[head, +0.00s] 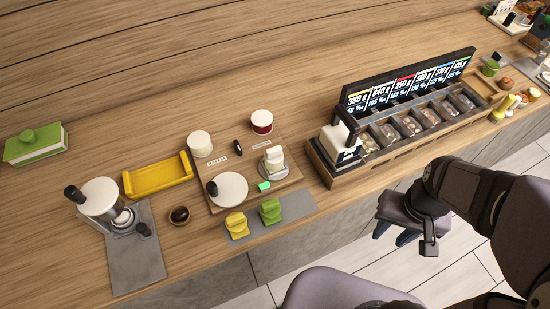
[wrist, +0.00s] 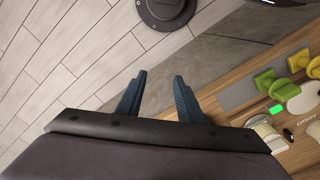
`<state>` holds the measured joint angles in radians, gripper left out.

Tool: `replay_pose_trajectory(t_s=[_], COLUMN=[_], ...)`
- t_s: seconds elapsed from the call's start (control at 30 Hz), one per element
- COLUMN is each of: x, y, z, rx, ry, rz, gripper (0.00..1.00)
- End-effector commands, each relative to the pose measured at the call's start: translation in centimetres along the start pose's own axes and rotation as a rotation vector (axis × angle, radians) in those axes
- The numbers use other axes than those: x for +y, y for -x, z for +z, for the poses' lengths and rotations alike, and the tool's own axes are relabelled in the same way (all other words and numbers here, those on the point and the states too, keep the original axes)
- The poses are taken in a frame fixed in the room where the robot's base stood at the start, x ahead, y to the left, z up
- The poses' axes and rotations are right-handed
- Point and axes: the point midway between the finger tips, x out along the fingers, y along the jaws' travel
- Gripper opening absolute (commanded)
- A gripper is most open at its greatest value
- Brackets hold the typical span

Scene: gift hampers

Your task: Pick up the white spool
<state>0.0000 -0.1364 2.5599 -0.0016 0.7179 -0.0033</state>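A white spool-like piece (head: 274,157) stands on a small round plate on the wooden board in the head view. It looks similar in shape to the yellow piece (head: 237,225) and green piece (head: 270,211) on the grey mat in front. In the wrist view the white piece (wrist: 273,140) shows partly at the right edge, beyond my gripper's body. My gripper (head: 394,236) is well to the right of it, in front of the counter and over the floor. Its two dark blue fingers (wrist: 160,76) are apart with nothing between them.
The wooden board (head: 296,171) also carries a white cylinder (head: 200,143), a red white-topped cylinder (head: 262,122) and a white disc (head: 230,187). A yellow tray (head: 158,176) is left. A wooden rack (head: 322,172) with a price display (head: 408,80) stands between board and arm.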

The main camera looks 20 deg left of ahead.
Motion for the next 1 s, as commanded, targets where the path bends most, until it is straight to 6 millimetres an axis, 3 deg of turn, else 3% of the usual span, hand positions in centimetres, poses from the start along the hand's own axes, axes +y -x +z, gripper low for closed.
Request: replay_pose_trajectory(t_s=[0.2, 0.3, 0.7, 0.87, 1.0], x=[0.0, 0.0, -0.5, -2.9, -7.5], y=[0.0, 0.0, -0.3, -1.4, -2.5], z=[0.0, 0.0, -0.7, -3.5, -7.2], rx=[0.0, 0.0, 0.022, 0.122, 0.282], ry=[0.0, 0.0, 0.026, 0.13, 0.291], rz=[0.0, 0.0, 0.0, -0.006, -0.03], gripper=[0.36, 0.58, 0.58, 0.58, 0.58])
